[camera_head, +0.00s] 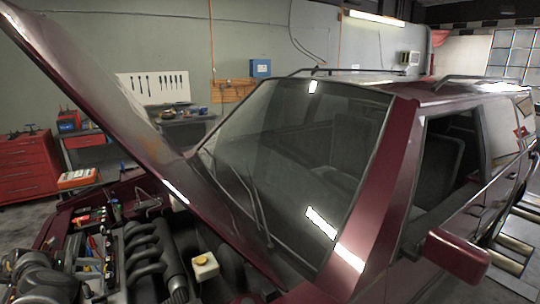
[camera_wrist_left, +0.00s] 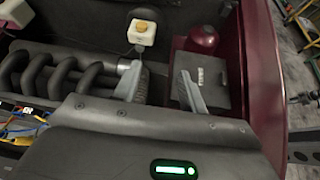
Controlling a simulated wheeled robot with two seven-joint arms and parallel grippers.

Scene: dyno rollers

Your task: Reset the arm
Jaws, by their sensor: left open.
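My left gripper (camera_wrist_left: 160,88) shows in the left wrist view with its two grey fingers apart and nothing between them. It is over the engine bay of a dark red car. Beyond the fingers are a dark box (camera_wrist_left: 213,84) on the right and the ribbed black intake manifold (camera_wrist_left: 60,75) on the left. In the head view, grey rounded parts at the bottom left look like my left arm; the fingertips cannot be made out there. My right gripper is in neither view.
The raised hood (camera_head: 95,85) slants over the engine bay. A white reservoir with a yellow cap (camera_head: 205,266) stands beside the manifold. The windshield (camera_head: 300,150) and car body fill the middle and right. A red tool cabinet (camera_head: 28,168) stands at the far left.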

